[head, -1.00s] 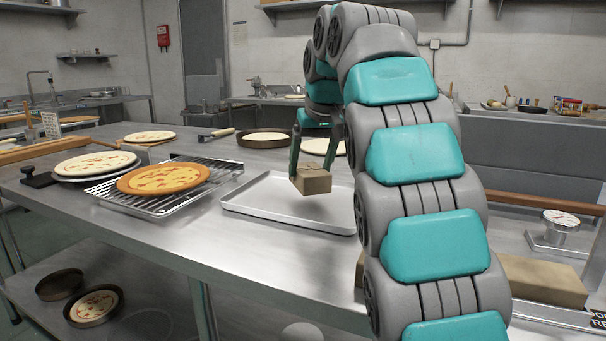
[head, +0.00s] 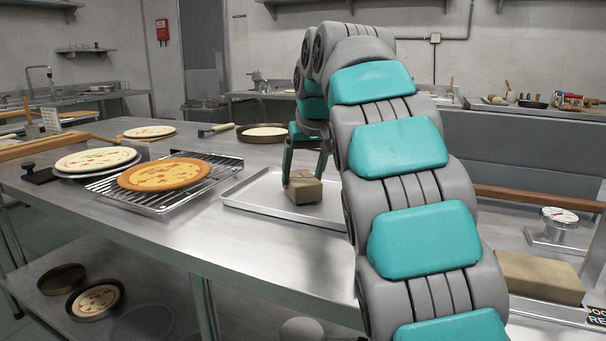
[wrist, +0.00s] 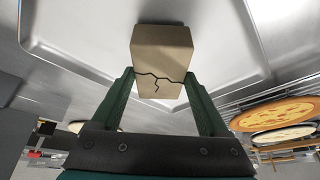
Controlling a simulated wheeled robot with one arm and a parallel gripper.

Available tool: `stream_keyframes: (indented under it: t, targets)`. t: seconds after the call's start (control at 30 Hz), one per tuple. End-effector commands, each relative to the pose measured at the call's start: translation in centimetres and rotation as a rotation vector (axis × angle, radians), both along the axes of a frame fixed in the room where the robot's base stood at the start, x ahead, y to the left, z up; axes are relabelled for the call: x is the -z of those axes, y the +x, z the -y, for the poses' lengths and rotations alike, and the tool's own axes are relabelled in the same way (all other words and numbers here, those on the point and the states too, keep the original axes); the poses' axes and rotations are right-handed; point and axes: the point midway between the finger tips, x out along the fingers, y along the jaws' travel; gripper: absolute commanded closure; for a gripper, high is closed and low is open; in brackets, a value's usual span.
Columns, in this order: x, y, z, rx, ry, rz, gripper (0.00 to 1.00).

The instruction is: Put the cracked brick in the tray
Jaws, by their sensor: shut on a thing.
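The cracked brick (head: 304,190) is a tan block, and a dark jagged crack runs across its face in the wrist view (wrist: 160,62). My gripper (head: 303,180) is shut on the brick, with one green finger on each side of it in the wrist view (wrist: 160,82). The tray (head: 243,192) is a shallow metal tray on the steel table. The brick is over the tray's right part, low and close to its floor; I cannot tell whether it touches. My arm hides the tray's right end.
A wire rack (head: 157,203) with a pizza (head: 164,174) stands left of the tray. A pan (head: 264,133) with a pale pizza base lies behind. Another tan brick (head: 540,278) lies at the right, near a dial scale (head: 558,215). Bare table shows in front of the tray.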

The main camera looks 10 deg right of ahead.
Motion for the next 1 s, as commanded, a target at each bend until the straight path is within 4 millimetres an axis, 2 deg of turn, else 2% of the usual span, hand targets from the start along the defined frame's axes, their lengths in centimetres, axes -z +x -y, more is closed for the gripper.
stream_keyframes:
  t: [0.43,0.47,0.63,1.0]
  targets:
    - [0.70,-0.02,0.01,0.000,0.000,-0.001,1.00]
    - [0.62,-0.01,0.02,0.000,0.000,-0.002,0.19]
    - [0.58,-0.02,0.02,0.000,0.000,-0.002,0.00]
    - [0.03,-0.17,0.00,-0.001,0.000,0.000,0.00]
